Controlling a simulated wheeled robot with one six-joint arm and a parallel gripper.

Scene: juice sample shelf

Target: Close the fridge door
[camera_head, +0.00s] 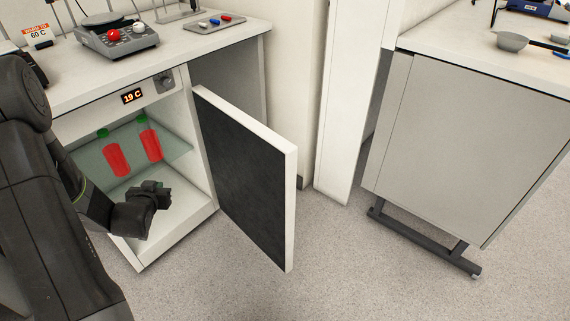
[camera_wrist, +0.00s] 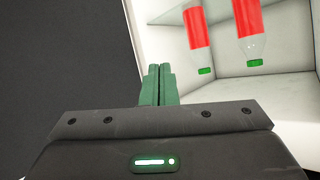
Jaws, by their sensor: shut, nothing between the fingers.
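The fridge (camera_head: 205,212) stands under the counter at the left, its front open. Its door (camera_head: 245,190) is swung wide open to the right, with the dark inner face showing; that dark face also fills the left of the wrist view (camera_wrist: 60,60). Two red bottles with green caps, one (camera_head: 115,158) and another (camera_head: 150,144), stand on the glass shelf inside; both show upside down in the wrist view (camera_wrist: 196,35). My gripper (camera_head: 160,192) is in front of the fridge opening, left of the door and apart from it. Its fingers (camera_wrist: 158,84) are together and empty.
The fridge display (camera_head: 132,96) reads 19 C. A hotplate device (camera_head: 118,38) and a small tray (camera_head: 214,22) stand on the counter above. A grey cabinet (camera_head: 465,140) on a dark metal foot stands at the right. The floor (camera_head: 350,260) between is clear.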

